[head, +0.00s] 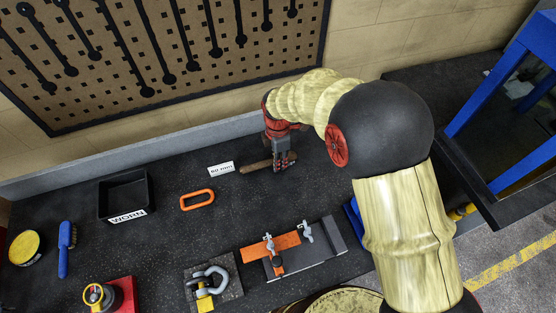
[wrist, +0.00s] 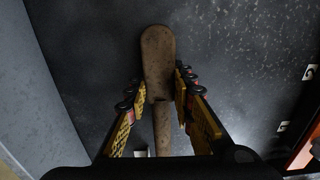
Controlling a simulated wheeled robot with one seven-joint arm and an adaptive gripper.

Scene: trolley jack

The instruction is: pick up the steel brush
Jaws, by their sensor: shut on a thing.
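A brown, wooden-looking brush-shaped tool (head: 256,166) lies by the back of the dark bench in the head view. In the wrist view its broad end (wrist: 158,58) points up the picture and its narrow handle runs down between the fingers. Its underside is hidden, so I cannot see bristles. My gripper (head: 282,163) is shut on it, with one finger on each side, as the wrist view also shows (wrist: 160,88). I cannot tell whether it is clear of the bench. A blue-handled brush (head: 65,249) with dark bristles lies at the far left.
A white label card (head: 221,169) stands close left of the held tool. An orange ring (head: 197,200) and a black bin marked WORN (head: 124,194) are further left. A clamped plate (head: 300,249) and a shackle block (head: 212,279) are in front. The pegboard wall (head: 180,55) rises behind.

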